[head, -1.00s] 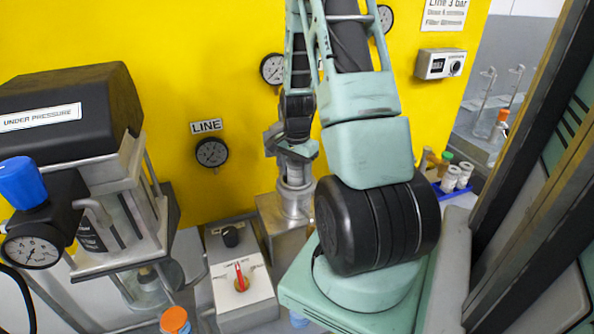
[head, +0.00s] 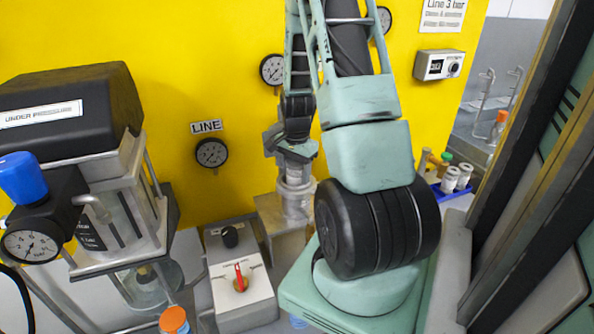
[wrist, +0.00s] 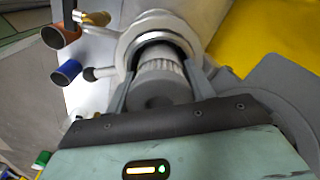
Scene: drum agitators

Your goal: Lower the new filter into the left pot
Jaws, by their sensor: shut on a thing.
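My gripper (wrist: 160,92) is shut on the filter (wrist: 160,78), a pale pleated cylinder with a grey end cap, in the wrist view. The filter's far end is within the ring-shaped mouth of a metal pot (wrist: 150,27); how deep it sits I cannot tell. In the head view my gripper (head: 291,152) points down over a metal pot (head: 296,202) on a steel block. Whether this pot is the left one I cannot tell.
A control box with a red lever (head: 240,279) stands left of the pot. Further left is a glass vessel under a black cover marked UNDER PRESSURE (head: 50,116). The yellow wall (head: 200,60) with gauges is close behind. An orange-capped bottle (head: 174,321) stands at the front.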

